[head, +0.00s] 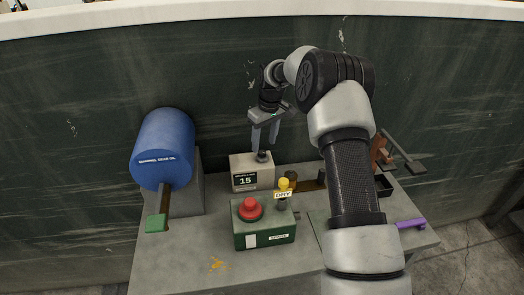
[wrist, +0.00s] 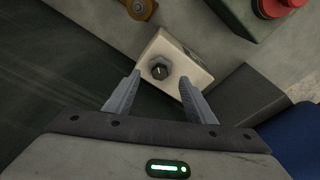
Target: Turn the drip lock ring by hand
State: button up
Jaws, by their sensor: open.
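My gripper (head: 265,147) is open, its two fingers pointing down just above a beige box (head: 243,180) with a label reading 15. A dark faceted knob (head: 262,156) stands on top of this box. In the wrist view the knob (wrist: 159,71) appears between the fingertips of my gripper (wrist: 160,75), with a gap on either side. The fingers do not appear to touch it. No part is marked as the drip lock ring, so I cannot tell for certain whether this knob is it. A brass round part (wrist: 140,8) also shows at the wrist view's top edge.
A green box (head: 264,238) with a red button (head: 250,208) stands in front, beside a yellow-topped DRY marker (head: 284,190). A blue drum (head: 165,148) with a green-handled lever (head: 157,223) is at left. A purple handle (head: 410,223) lies at right. A dark wall rises behind.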

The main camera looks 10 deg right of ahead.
aim_at(262, 152)
jog(key=f, duration=0.2)
jog(key=f+b, duration=0.2)
jog(key=f, duration=0.1)
jog(key=shift+w+a+f, duration=0.2)
jog(key=shift+w+f, duration=0.15)
jog(key=shift+w, duration=0.05)
jog(key=shift+b, duration=0.3)
jog(key=c, duration=0.7)
jog(key=shift+c, duration=0.2)
